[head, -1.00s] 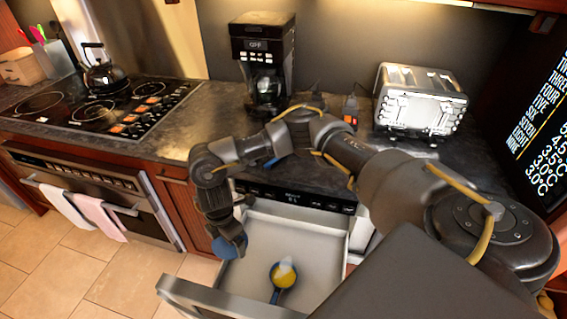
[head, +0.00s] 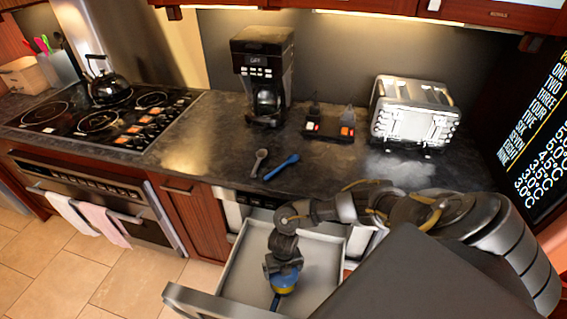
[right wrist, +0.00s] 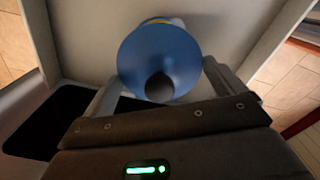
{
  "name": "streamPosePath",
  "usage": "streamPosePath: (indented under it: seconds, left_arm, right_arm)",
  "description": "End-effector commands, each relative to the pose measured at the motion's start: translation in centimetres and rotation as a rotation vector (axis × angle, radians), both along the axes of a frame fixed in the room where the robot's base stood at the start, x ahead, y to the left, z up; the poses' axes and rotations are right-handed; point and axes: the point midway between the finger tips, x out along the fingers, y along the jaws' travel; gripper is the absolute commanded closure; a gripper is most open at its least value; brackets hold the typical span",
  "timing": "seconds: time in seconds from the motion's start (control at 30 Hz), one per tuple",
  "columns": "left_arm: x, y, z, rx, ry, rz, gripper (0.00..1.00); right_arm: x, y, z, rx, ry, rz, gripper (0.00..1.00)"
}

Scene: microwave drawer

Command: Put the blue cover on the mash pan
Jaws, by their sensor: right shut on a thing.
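My right gripper (head: 284,268) is down inside the open drawer, at the mash pan. It is shut on the blue cover (right wrist: 158,58), a round blue disc with a dark knob (right wrist: 160,88) between the fingers in the right wrist view. The yellow mash pan (head: 284,291) sits on the drawer floor with its blue handle (head: 275,303) toward the drawer front. The cover is over the pan and hides most of it. A bit of yellow shows past the cover's far edge in the right wrist view. I cannot tell if cover and pan touch. My left gripper is not in view.
The drawer (head: 240,265) is pulled out, with walls close around my right gripper. On the counter above lie a blue utensil (head: 282,166) and a grey spoon (head: 259,161). A coffee maker (head: 262,65) and a toaster (head: 415,112) stand behind.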

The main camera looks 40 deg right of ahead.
Motion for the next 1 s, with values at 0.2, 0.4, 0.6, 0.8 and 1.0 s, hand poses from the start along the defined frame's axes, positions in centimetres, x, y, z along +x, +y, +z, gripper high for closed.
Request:
streamPosePath:
  seconds: [0.2,0.4,0.6,0.8,1.0]
  left_arm:
    - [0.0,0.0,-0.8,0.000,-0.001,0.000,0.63]
    - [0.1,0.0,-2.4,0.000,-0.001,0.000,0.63]
    - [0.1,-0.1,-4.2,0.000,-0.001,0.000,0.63]
    - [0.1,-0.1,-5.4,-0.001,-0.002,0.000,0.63]
    - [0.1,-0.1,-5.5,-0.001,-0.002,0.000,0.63]
  right_arm:
    - [0.0,0.1,-0.9,0.000,0.001,0.000,0.27]
    - [0.0,0.1,-2.5,0.000,0.001,0.000,0.27]
    - [0.0,0.1,-4.5,0.001,0.000,0.000,0.27]
    - [0.0,0.1,-5.8,0.001,0.000,0.000,0.27]
    - [0.0,0.1,-6.0,0.001,0.000,0.000,0.27]
